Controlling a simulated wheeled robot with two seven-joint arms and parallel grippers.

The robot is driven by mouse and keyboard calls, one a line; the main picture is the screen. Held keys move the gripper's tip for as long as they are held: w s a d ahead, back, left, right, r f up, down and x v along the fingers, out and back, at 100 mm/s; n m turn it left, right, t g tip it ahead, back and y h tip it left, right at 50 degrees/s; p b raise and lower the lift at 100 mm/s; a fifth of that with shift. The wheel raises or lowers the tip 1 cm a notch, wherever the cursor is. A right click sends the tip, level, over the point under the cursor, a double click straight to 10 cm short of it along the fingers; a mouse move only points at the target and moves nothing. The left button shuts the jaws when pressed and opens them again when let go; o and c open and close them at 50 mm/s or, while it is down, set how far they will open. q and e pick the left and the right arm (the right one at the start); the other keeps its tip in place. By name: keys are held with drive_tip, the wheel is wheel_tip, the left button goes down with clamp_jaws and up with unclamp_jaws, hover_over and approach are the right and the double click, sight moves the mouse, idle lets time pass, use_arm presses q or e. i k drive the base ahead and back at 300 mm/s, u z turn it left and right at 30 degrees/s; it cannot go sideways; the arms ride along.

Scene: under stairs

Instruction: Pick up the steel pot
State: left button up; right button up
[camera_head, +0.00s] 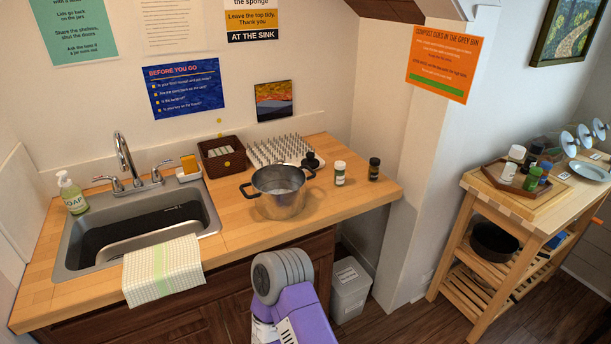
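The steel pot (279,198) stands upright on the wooden counter (236,228), right of the sink. It is shiny, round and open at the top, with a black loop handle at its left and another at its right. Its bottom edge meets the counter, and nothing holds it. A purple and grey part of my own arm shows at the bottom middle, in front of the counter and below the pot. No fingertips of either gripper show in this view.
A spiked drying rack (284,149) and a brown basket (222,156) stand behind the pot. Two small jars, one white-topped (340,173) and one dark (374,169), stand right of it. The sink (140,234) and a towel (163,270) are left. Counter in front is clear.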

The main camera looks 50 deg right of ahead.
sight(279, 190)
drive_tip(key=u, duration=1.95)
drive_tip(key=k, duration=2.3)
drive_tip(key=z, duration=2.6)
drive_tip(key=i, duration=0.5)
drive_tip(key=u, duration=0.05)
